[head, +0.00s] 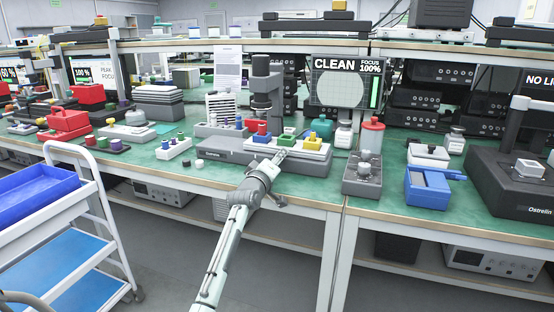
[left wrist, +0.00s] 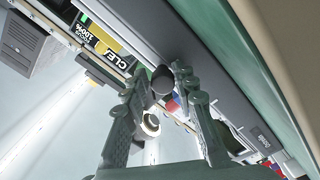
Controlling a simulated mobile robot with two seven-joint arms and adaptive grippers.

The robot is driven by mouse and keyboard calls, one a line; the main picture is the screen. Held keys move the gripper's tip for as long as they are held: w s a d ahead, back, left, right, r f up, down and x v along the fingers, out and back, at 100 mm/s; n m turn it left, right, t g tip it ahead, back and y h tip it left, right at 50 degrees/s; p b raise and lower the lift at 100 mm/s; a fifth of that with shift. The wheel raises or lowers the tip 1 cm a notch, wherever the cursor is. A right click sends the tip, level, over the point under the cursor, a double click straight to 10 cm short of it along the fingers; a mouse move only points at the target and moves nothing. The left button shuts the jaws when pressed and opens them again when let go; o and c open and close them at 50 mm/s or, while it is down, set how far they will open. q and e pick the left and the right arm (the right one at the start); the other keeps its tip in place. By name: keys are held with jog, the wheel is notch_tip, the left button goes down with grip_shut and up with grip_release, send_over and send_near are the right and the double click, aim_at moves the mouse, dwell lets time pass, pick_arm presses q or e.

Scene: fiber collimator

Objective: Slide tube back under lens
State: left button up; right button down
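A grey microscope-like instrument (head: 267,85) stands on the bench, with its lens column above a dark base (head: 222,150). I cannot tell which part is the tube. My left gripper (head: 282,154) is at the stage's front edge. In the left wrist view, a dark rounded knob (left wrist: 162,79) shows between the fingertips of this gripper (left wrist: 160,72). Whether they grip it is unclear. My right gripper is not in view.
A screen (head: 342,88) behind the instrument reads CLEAN and FOCUS 100%. A white tray with small pegs (head: 173,149) is to the left. A cart (head: 75,225) stands at the lower left.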

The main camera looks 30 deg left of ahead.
pick_arm(q)
jog(key=shift+o, duration=1.2)
jog(key=shift+d, duration=0.2)
jog(key=shift+o, duration=0.2)
jog(key=shift+a, duration=0.1)
jog(key=v, duration=1.2)
